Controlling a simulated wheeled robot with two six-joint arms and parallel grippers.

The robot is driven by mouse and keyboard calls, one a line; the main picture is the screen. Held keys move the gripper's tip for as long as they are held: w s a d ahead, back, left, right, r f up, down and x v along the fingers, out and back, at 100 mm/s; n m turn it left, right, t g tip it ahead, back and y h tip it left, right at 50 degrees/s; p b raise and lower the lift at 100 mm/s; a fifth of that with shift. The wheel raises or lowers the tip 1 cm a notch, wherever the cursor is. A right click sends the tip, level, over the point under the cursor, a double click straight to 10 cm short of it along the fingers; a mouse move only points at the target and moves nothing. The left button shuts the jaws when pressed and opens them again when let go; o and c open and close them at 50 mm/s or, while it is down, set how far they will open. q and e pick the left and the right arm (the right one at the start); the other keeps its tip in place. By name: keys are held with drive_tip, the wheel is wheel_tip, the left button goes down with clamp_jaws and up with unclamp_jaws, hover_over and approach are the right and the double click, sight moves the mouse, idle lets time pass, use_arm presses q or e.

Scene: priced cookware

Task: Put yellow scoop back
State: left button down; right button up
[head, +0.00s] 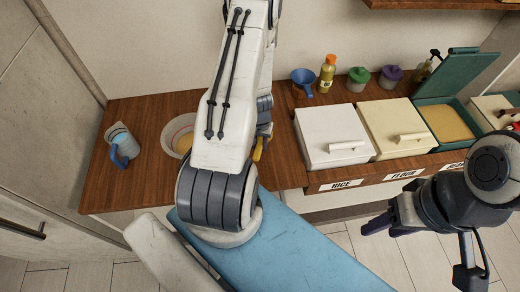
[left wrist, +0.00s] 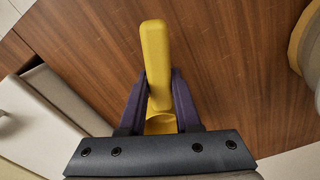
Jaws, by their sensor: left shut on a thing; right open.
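The yellow scoop (left wrist: 155,50) is between the two purple fingers of my left gripper (left wrist: 159,85), which is shut on it. Its handle points away from the gripper, over the wooden counter. In the head view only a small yellow bit of the scoop (head: 257,149) shows beside my left arm, which hides most of that gripper. My right gripper (head: 377,224) is open and empty, low in front of the counter. An open teal bin (head: 420,101) with golden grain stands at the right, its lid raised.
A closed white bin (head: 318,133) above the RICE label and a cream one (head: 385,120) above FLOUR stand left of the teal bin. A bowl (head: 168,140) and a blue-handled jug (head: 120,160) stand at the left. Small containers and a blue funnel (head: 303,76) line the back.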

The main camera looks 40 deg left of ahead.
use_arm(q)
drive_tip(key=shift+f, duration=0.75)
drive_tip(key=shift+r, duration=0.15)
use_arm(e)
drive_tip(key=shift+f, duration=0.65)
drive_tip(key=shift+f, duration=0.1)
use_arm(q)
drive_tip(key=c, duration=0.6)
unclamp_jaws()
wheel_tip(320, 180, up, 12)
drive_tip(key=p, duration=1.1)
drive_tip(key=shift+s, duration=0.1)
use_arm(e)
wheel_tip(320, 180, up, 12)
